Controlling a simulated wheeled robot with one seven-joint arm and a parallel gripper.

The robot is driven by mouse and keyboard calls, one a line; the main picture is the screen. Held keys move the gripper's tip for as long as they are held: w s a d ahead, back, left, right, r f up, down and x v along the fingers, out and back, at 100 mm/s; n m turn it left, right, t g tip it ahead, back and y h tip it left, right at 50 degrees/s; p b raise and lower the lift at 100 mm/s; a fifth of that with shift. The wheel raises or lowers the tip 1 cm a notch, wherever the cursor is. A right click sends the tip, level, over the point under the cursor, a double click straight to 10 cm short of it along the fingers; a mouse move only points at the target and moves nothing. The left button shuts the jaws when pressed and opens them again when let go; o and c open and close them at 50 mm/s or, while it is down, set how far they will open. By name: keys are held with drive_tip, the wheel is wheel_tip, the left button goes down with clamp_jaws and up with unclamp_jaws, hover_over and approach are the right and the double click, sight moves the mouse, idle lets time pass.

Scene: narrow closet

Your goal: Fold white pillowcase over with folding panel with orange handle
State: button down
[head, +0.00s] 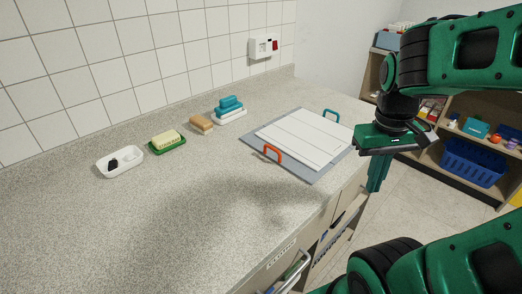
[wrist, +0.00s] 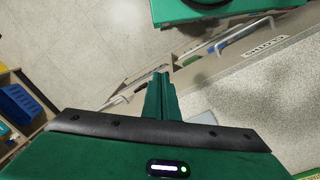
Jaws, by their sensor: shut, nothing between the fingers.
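The white pillowcase (head: 302,135) lies flat on a grey folding board (head: 260,146) on the counter in the head view. Faint lines run across the white surface, and I cannot tell cloth from panel there. An orange handle (head: 272,153) stands at the near left edge of the board. A teal handle (head: 331,115) stands at its far right edge. My gripper (head: 376,188) is right of the board, past the counter's front edge, pointing down, apart from the board and handles. In the wrist view my gripper (wrist: 161,75) shows its fingers together and empty.
Drawers with handles (head: 290,275) are below the counter edge. A shelf with a blue basket (head: 472,162) stands right. The near counter is clear.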

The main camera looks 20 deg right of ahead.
drive_tip(key=w+a+r+n+h, duration=0.2)
drive_tip(key=w+n, duration=0.6)
drive_tip(key=w, duration=0.2)
drive_tip(key=n+t+h, duration=0.3)
drive_tip(key=n+h, duration=0.1)
drive_tip(key=n, duration=1.4)
approach(270, 156)
drive_tip(key=x, duration=0.5)
drive_tip(key=shift+d+f, duration=0.1)
drive_tip(key=shift+f, duration=0.05)
